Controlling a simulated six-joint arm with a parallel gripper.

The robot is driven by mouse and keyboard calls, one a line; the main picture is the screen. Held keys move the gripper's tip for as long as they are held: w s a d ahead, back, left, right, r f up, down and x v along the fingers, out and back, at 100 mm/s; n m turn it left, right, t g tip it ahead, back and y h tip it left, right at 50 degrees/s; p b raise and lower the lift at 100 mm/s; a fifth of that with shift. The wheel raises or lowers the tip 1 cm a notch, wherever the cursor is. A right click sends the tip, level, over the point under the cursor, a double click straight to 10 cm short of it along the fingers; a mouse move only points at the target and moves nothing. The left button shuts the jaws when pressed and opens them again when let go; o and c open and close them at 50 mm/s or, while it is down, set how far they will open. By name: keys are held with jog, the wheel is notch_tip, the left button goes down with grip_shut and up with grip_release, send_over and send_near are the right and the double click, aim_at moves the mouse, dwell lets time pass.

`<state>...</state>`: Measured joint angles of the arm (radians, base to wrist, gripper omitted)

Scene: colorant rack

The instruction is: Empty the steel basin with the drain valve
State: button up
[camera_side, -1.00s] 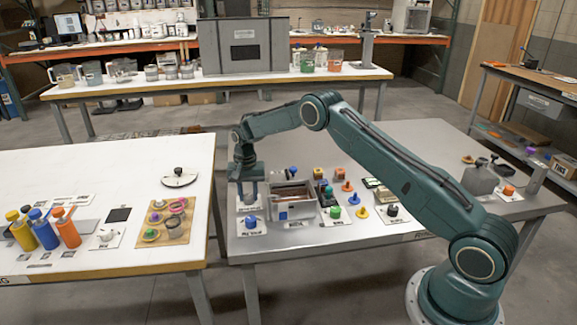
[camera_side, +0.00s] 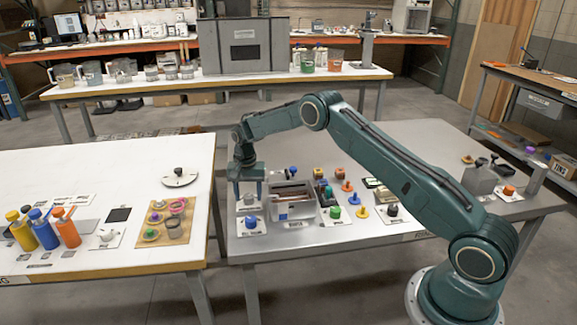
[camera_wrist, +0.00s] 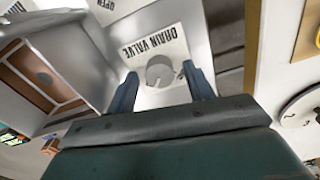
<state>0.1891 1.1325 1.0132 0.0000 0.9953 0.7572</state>
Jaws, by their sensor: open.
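The steel basin (camera_side: 296,211) stands on the grey metal table. In the wrist view the basin (camera_wrist: 62,40) is at the left, with brown and grey patches and a round grey spot inside; I cannot tell how much liquid it holds. The drain valve is a pale grey round knob (camera_wrist: 160,72) on a white plate labelled DRAIN VALVE, left of the basin in the side view (camera_side: 249,199). My gripper (camera_wrist: 163,85) is open, its fingers pointing down on either side of the knob, apart from it in the wrist view. It also shows in the side view (camera_side: 250,192).
A blue knob (camera_side: 251,220) stands on a plate just in front of the valve. A green knob (camera_side: 335,212) and several coloured pegs and blocks stand right of the basin. The white table (camera_side: 150,250) with bottles is to the left, across a gap.

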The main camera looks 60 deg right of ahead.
aim_at(248, 195)
jog(key=shift+r, duration=0.1)
notch_tip(248, 195, up, 14)
jog(key=shift+f, duration=0.2)
dwell(0.5)
jog(key=shift+r, duration=0.1)
